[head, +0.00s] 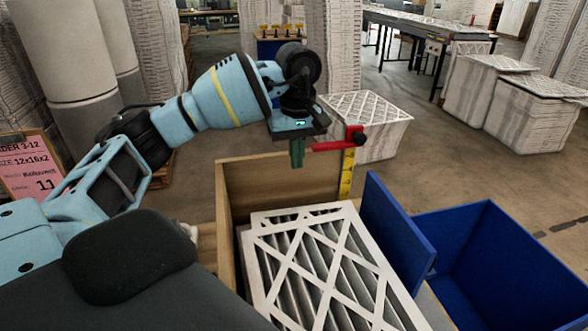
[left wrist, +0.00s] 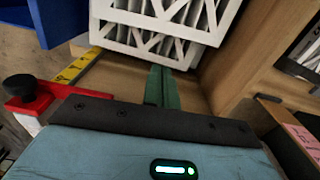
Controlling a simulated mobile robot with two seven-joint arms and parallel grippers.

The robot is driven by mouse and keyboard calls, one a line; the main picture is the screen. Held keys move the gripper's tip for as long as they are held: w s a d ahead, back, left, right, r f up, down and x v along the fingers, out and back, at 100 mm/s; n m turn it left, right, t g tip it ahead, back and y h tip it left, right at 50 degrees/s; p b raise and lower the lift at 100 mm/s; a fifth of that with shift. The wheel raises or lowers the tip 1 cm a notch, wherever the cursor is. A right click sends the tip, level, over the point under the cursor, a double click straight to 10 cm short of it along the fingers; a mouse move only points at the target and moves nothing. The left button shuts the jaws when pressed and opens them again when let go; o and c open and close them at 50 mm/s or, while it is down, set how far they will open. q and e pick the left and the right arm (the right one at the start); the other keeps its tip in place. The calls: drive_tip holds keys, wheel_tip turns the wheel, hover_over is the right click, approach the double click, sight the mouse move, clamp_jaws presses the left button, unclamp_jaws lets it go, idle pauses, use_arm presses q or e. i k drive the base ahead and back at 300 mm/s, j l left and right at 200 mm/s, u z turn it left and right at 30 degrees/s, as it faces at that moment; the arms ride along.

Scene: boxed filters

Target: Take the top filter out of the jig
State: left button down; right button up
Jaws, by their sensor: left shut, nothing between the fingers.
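The top filter (head: 318,265), with a white lattice frame over grey pleats, lies flat in the jig (head: 265,180), a box with plywood walls and a blue side panel (head: 393,230). In the left wrist view the filter (left wrist: 165,18) shows its near edge, with another white frame edge just below it. My left gripper (head: 297,153) is shut and empty, its green fingers pointing down above the jig's far wall, apart from the filter in the head view. In the left wrist view the fingertips (left wrist: 161,75) appear close to the filter's edge; contact cannot be told. My right gripper is not in view.
A red clamp (head: 335,146) and yellow ruler (head: 346,178) stand at the jig's far right corner, close to my left gripper. An open, empty blue bin (head: 500,260) is at the right. A stack of filters (head: 368,125) stands on the floor behind.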

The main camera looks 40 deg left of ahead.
sight(326, 272)
drive_tip(key=k+l, duration=1.2)
drive_tip(key=l, duration=0.15)
